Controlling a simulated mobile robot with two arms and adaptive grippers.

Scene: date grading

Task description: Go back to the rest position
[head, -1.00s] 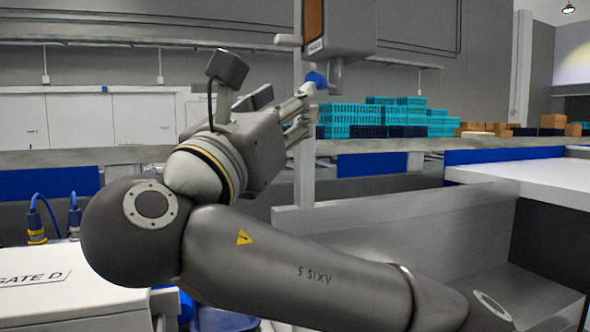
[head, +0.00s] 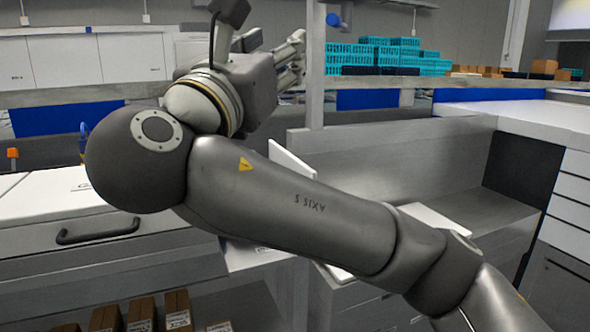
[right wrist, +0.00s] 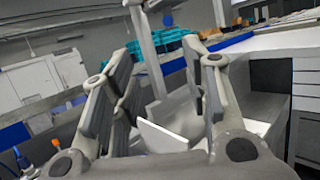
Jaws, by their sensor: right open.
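My right gripper (head: 291,62) is at the upper middle of the head view, at the end of my right arm, which crosses from the lower right. It is raised above the benches and points away to the right. In the right wrist view its two fingers (right wrist: 160,95) stand wide apart with nothing between them, so it is open and empty. My left gripper does not show in either view.
A grey metal bench (head: 420,170) lies behind my arm, with a white counter (head: 540,117) at right. A grey-white cabinet with a handle (head: 97,232) stands at left. Cardboard boxes (head: 142,314) sit on a low shelf. Teal crates (head: 372,56) are stacked far back.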

